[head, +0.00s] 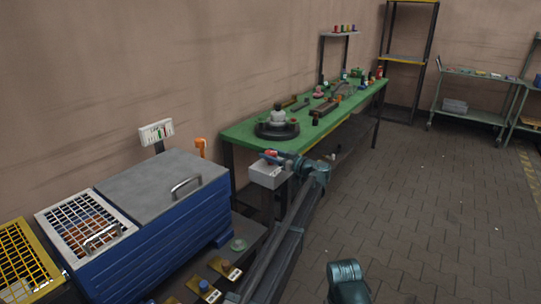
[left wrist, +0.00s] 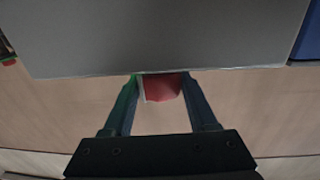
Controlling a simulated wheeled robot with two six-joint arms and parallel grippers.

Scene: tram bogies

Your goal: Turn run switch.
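A grey box (head: 268,175) stands on a dark post between the blue machine and the green bench, with a red knob (head: 271,153) on it, seemingly the run switch. My left gripper (head: 275,157) is at this box, its arm reaching up from the bottom of the head view. In the left wrist view, the red knob (left wrist: 163,87) with a pale strip at its left fills the gap between the fingertips of my left gripper (left wrist: 161,88). The fingers seem to touch both sides of it. The knob's angle is hard to tell. My right gripper is not in view.
The blue machine (head: 165,225) with a grey lid and handle stands at the left, with a small gauge panel (head: 156,131) behind it. The green bench (head: 245,130) behind the box carries a round black fixture (head: 277,129) and several small parts. The paved floor (head: 400,200) at the right is clear.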

